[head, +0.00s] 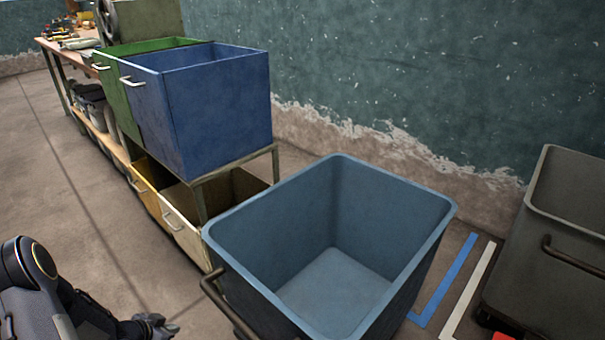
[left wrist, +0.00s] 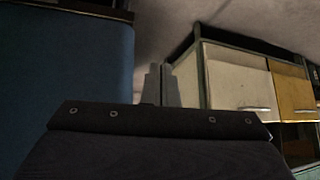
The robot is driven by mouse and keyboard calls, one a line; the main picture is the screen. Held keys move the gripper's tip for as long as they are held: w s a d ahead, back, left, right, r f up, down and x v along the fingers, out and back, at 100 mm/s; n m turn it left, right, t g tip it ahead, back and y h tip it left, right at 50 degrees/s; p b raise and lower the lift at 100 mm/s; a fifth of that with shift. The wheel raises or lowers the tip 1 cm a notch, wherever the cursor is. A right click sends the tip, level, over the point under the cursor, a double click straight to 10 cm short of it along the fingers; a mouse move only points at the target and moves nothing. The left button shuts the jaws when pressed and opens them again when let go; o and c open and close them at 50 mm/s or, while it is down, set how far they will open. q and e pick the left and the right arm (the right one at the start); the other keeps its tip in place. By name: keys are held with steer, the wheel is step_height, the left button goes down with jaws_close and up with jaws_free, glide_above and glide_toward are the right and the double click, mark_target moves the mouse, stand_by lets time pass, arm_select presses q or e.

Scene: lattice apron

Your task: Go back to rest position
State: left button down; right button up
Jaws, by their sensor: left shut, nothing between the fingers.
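My left gripper (head: 158,325) shows at the lower left of the head view, low over the floor and left of the blue-grey cart. It is shut and empty. In the left wrist view the two fingers (left wrist: 161,86) stand close together, with the blue cart side at left and the cabinet drawers behind. My left arm comes in from the lower left corner of the head view. My right gripper is not in view.
An empty blue-grey cart (head: 445,203) stands at centre. A shelf holds a blue bin (head: 215,110) and a green bin (head: 115,90), with yellow and white drawers (head: 180,235) below. A dark cart (head: 570,180) is at right. Floor (head: 50,190) at left is clear.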

arm_select(q)
step_height(320, 180, up, 12)
steer(key=w+a+n+y, duration=0.1)
steer(key=a+n+y, duration=0.1)
steer(key=y, duration=0.1)
steer(key=s+d+r+n+y, duration=0.1)
steer(key=s+d+r+n, duration=0.15)
steer(key=r, duration=0.35)
steer(key=s+d+r+n+y, duration=0.1)
steer(key=s+r, duration=0.2)
steer(key=r, duration=0.2)
steer(key=s+d+r+n+g+h+p, duration=0.1)
steer(key=s+d+r+h, duration=0.25)
steer(key=s+d, duration=0.5)
steer(key=s+d+r+n+h, duration=0.1)
steer(key=s+d+r+h, duration=0.3)
steer(key=s+d, duration=0.5)
step_height(320, 180, up, 32)
steer(key=a+y+p, duration=0.1)
steer(key=p, duration=3.1)
steer(key=shift+s+a+r+g+y, duration=0.15)
steer(key=shift+s+r+g+y, duration=0.1)
steer(key=shift+s+g+y, duration=0.1)
